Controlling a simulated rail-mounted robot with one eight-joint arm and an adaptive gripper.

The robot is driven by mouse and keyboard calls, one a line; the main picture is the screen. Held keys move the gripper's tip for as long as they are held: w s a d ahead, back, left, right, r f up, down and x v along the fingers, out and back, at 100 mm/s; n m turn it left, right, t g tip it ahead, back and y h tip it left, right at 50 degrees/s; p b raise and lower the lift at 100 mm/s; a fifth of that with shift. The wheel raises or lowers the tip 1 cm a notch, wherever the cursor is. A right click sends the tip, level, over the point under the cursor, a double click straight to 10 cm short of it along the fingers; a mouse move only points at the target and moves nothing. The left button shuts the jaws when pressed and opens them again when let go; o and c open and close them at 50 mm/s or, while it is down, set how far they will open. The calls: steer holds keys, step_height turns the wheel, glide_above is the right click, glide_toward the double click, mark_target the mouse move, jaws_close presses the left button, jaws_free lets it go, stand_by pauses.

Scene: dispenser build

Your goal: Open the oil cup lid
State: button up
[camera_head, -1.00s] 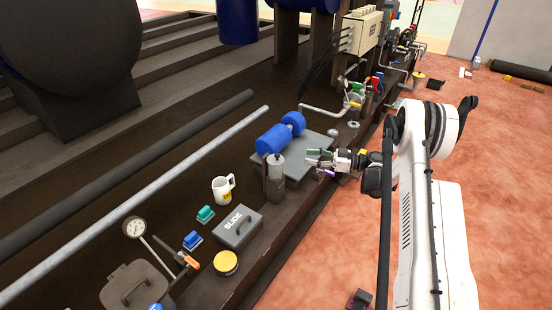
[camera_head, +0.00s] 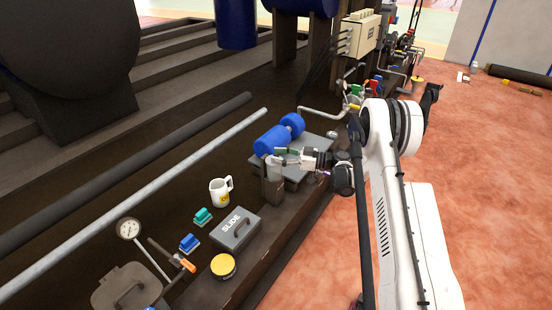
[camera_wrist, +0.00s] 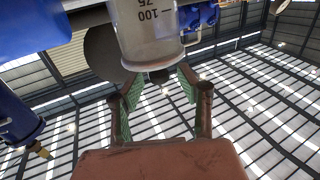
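The oil cup (camera_head: 275,168) is a small clear cylinder standing in a dark holder beside the blue motor. In the wrist view the cup (camera_wrist: 146,32) fills the top middle, with dark measuring marks and a pale rim at its near end. My gripper (camera_head: 284,156) is at the cup's upper end, over its right side in the head view. In the wrist view my gripper (camera_wrist: 158,82) has its green-padded fingers spread apart just beyond the cup's rim, with nothing held between them. A small dark piece shows between the fingertips. I cannot clearly make out the lid.
The blue motor (camera_head: 272,141) is close behind the gripper. A white mug (camera_head: 219,193), a grey SLIDE box (camera_head: 235,230) and a yellow-topped round tin (camera_head: 223,266) stand nearer on the bench. A long grey pipe (camera_head: 150,195) runs along the left.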

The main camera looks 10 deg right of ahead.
steer(key=shift+w+a, duration=0.25)
steer(key=shift+a, duration=0.25)
jaws_close()
